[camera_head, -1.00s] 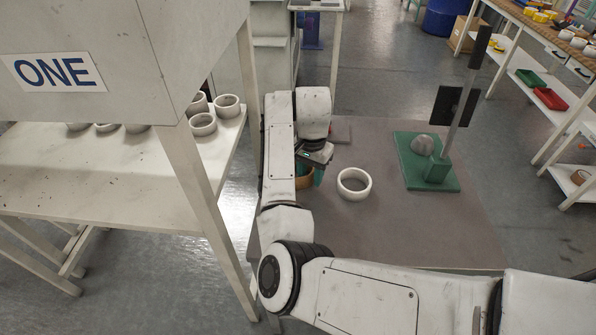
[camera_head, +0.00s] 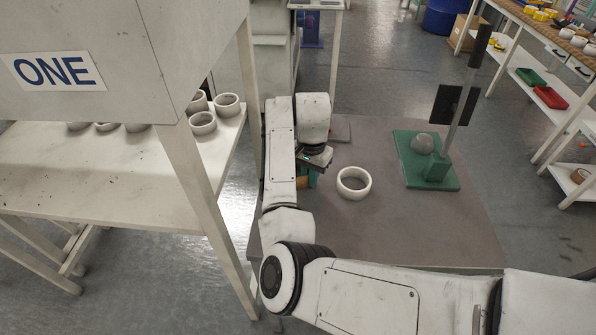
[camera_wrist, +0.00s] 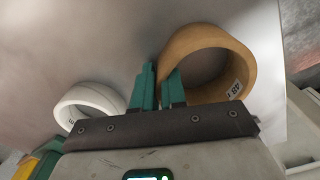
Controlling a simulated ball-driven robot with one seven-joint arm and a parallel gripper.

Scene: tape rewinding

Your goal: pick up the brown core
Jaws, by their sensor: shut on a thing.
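The brown core (camera_wrist: 228,38) is an open ring with a small printed label on its inner wall, in the wrist view. My gripper (camera_wrist: 161,74) has teal fingers on either side of the ring's left wall, one outside and one inside, shut on it. In the head view my gripper (camera_head: 313,175) is low over the grey table, and my arm hides most of the brown core (camera_head: 302,183). I cannot tell whether the core is clear of the table.
A white ring (camera_head: 354,183) lies on the grey table (camera_head: 420,235), right of my gripper; it also shows in the wrist view (camera_wrist: 88,102). A green stand (camera_head: 426,160) with an upright post is at right. A shelf (camera_head: 90,180) with several white rings stands at left.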

